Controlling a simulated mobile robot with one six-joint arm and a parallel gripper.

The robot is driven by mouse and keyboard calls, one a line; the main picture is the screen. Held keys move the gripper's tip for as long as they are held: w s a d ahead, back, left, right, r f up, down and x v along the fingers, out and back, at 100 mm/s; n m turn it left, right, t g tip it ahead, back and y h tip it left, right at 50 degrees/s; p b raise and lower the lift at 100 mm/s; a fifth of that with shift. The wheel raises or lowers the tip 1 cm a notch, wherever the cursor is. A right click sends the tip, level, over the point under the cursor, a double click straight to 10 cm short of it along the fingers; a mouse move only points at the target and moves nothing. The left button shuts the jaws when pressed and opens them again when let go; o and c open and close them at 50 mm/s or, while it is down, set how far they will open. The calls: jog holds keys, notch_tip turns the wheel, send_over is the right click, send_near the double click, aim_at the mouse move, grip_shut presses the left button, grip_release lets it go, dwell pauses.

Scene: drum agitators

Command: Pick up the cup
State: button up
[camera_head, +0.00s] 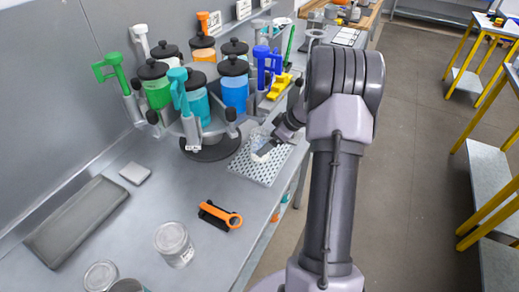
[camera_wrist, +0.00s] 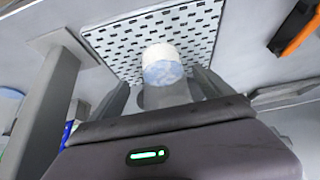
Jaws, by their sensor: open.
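A small cup (camera_wrist: 162,66), pale with a bluish inside and a whitish rim, stands on a white perforated mat (camera_wrist: 108,40). In the wrist view it lies just ahead of and between the fingers of my gripper (camera_wrist: 160,88). The fingers are apart, one on each side, and I cannot tell whether they touch it. In the head view my gripper (camera_head: 268,149) is low over the mat (camera_head: 270,172), and the cup (camera_head: 261,157) is mostly hidden by it.
A round carousel stand with several colored jars (camera_head: 234,92) stands behind the mat. An orange-and-black tool (camera_head: 221,216) lies left of the mat's front. The bench edge runs close to the mat's right.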

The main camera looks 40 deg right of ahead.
jog(key=x, duration=0.3)
jog(key=b+x, duration=0.1)
jog(key=x, duration=0.1)
jog(key=shift+w+a+f, duration=0.15)
jog(key=shift+w+a, duration=0.1)
jog(key=shift+a, duration=0.15)
jog(key=shift+s, duration=0.1)
jog(key=shift+c, duration=0.9)
jog(key=c, duration=1.6)
jog(key=shift+c, duration=0.2)
